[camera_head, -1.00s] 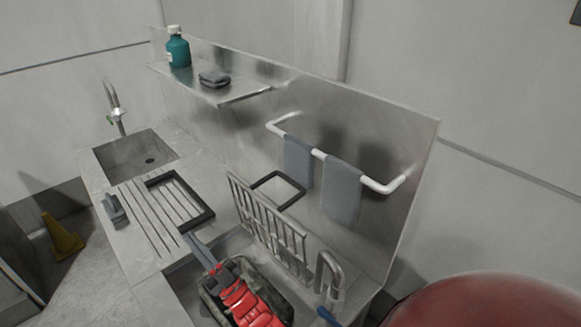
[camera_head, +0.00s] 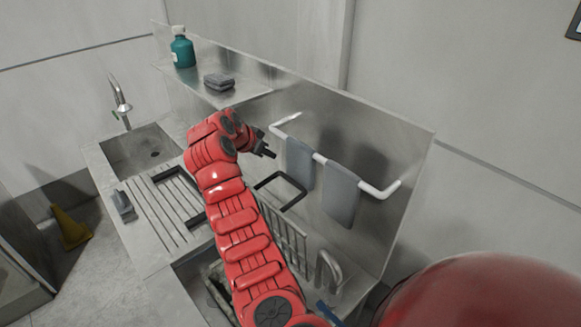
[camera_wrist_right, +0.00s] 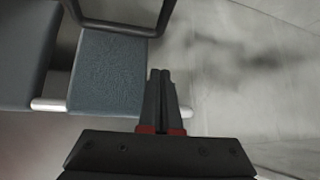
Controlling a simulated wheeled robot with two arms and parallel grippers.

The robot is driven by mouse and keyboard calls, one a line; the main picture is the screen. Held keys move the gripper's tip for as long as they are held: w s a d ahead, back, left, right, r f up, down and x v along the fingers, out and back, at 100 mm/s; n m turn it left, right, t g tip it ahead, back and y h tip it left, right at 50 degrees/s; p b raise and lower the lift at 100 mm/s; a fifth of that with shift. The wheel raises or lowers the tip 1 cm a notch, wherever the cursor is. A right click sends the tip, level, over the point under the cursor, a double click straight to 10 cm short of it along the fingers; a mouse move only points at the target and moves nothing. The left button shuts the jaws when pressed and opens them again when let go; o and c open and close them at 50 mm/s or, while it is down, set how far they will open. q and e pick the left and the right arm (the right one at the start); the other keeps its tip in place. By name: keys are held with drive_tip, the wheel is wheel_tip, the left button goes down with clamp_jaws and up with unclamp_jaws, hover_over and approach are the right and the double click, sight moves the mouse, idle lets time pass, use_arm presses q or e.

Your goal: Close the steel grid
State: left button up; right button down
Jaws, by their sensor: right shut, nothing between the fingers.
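The steel grid (camera_head: 284,236) stands raised on edge over the right-hand basin, close to the back panel, in the head view. A black loop frame (camera_head: 282,178) shows at its top edge; part of a black frame also shows in the right wrist view (camera_wrist_right: 118,25). My right arm crosses in front of the grid and hides part of it and the basin. My right gripper (camera_head: 268,154) is shut and empty, above the black loop and near the left end of the towel rail. Its closed fingers show in the right wrist view (camera_wrist_right: 162,78). My left gripper is out of view.
Grey towels (camera_head: 341,193) hang on a white rail (camera_head: 325,161) on the back panel. A shelf (camera_head: 238,98) holds a teal bottle (camera_head: 182,50) and a dark block (camera_head: 218,81). A sink (camera_head: 140,150) and grooved drainboard (camera_head: 150,211) lie left. A red rounded object fills the lower right.

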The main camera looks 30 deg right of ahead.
drive_tip(key=s+r+m+g+y, duration=0.1)
drive_tip(key=s+m+g, duration=0.1)
drive_tip(key=s, duration=0.2)
drive_tip(key=p+x, duration=0.5)
drive_tip(key=x, duration=0.3)
drive_tip(key=shift+s+f, duration=0.15)
drive_tip(key=shift+f, duration=0.15)
drive_tip(key=shift+d+f, duration=0.3)
drive_tip(key=shift+f, duration=0.2)
